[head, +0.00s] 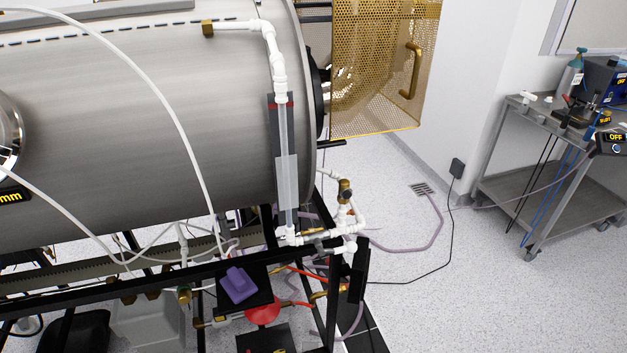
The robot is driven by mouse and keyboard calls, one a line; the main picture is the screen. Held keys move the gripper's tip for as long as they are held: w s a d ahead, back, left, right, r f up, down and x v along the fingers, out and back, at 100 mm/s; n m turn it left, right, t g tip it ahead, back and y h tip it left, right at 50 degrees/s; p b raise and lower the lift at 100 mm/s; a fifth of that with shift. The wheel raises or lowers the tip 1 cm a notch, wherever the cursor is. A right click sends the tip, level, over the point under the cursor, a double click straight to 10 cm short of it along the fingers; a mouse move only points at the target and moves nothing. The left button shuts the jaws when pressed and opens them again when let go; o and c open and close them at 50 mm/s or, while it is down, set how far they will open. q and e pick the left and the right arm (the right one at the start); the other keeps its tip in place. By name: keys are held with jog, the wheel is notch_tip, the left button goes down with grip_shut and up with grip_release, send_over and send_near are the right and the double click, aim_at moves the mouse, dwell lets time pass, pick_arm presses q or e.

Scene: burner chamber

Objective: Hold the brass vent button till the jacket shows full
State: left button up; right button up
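The large brushed-metal jacket cylinder (120,110) fills the left of the head view. An upright sight tube (284,140) on a dark backing stands at its right end, with red marks near the top; I cannot make out a liquid level in it. White piping (277,60) runs from the top of the tube to a small brass block (208,29) on the cylinder's upper side. Another brass fitting (345,187) sits on the white pipes right of the tube's foot. I cannot tell which brass part is the vent button. Neither of my grippers shows.
A gold perforated guard (380,70) stands open behind the cylinder's end. A black frame with hoses, a purple-handled valve (238,284) and a red part (262,310) lies below. A grey cart (545,185) with instruments stands at right. The floor between is mostly clear, crossed by hoses.

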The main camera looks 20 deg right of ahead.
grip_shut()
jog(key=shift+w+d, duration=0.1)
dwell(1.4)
